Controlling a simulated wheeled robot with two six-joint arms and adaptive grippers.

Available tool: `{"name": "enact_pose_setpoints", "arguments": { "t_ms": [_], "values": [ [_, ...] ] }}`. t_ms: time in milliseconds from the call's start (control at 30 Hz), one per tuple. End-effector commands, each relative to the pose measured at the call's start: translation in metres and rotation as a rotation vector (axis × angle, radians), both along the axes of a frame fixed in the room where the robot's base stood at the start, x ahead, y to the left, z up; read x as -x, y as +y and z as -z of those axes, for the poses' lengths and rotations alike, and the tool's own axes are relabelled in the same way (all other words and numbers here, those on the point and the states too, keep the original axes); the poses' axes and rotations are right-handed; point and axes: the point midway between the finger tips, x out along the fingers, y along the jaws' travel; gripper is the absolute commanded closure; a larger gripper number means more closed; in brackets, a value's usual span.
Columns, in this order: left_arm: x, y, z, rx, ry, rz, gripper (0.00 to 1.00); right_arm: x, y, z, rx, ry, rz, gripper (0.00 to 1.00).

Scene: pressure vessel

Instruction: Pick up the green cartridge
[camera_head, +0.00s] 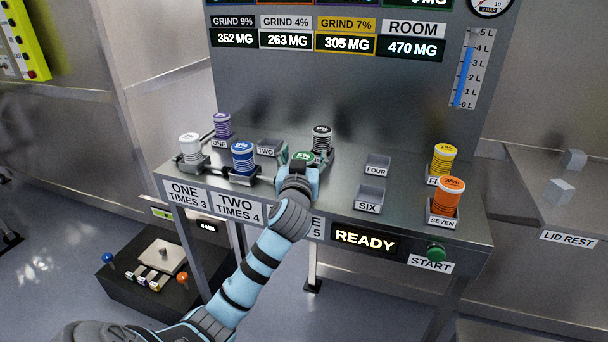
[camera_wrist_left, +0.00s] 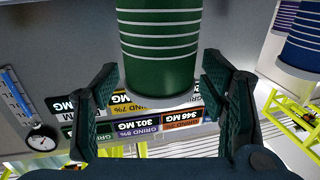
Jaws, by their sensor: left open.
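The green cartridge (camera_head: 303,157) stands upright in the front row on the grey bench, with its top showing above my left gripper (camera_head: 302,168). My wrist and fingers hide its lower part in the head view. In the left wrist view the green cartridge (camera_wrist_left: 160,45) fills the top middle, a ribbed green cylinder. The open fingers of my left gripper (camera_wrist_left: 160,98) lie on either side of it, with visible gaps. I cannot tell how deep it sits between them. My right gripper is in neither view.
A blue cartridge (camera_head: 243,158) stands close left of my gripper, and a grey-black one (camera_head: 321,139) close behind. White (camera_head: 190,148) and purple (camera_head: 222,125) ones stand farther left, yellow (camera_head: 444,160) and orange (camera_head: 449,195) right. Holders four (camera_head: 377,164) and six (camera_head: 371,194) are empty.

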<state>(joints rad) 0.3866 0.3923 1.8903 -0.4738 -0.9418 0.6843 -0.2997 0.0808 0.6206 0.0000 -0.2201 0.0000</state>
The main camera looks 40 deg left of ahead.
Motion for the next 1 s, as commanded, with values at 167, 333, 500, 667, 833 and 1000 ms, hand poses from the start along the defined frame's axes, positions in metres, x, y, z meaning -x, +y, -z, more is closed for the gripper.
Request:
{"name": "enact_pose_setpoints", "arguments": {
  "t_ms": [167, 333, 500, 667, 833, 1000],
  "values": [
    [0.0, 0.0, 0.0, 0.0, 0.0, 0.0, 0.52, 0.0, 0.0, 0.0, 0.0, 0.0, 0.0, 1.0],
    [0.0, 0.0, 0.0, 0.0, 0.0, 0.0, 0.79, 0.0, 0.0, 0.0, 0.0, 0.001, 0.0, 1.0],
    [0.0, -0.001, -0.001, -0.001, -0.001, 0.001, 0.97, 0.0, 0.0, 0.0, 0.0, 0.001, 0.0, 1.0],
    [0.0, -0.001, -0.001, -0.001, -0.001, 0.001, 0.97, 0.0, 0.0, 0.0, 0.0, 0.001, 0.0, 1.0],
    [0.0, -0.001, -0.014, 0.0, -0.004, 0.001, 0.97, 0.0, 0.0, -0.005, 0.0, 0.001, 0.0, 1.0],
    [0.0, 0.0, -0.056, -0.002, -0.007, 0.001, 0.97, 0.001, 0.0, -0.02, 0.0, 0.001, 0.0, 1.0]
  ]
}}
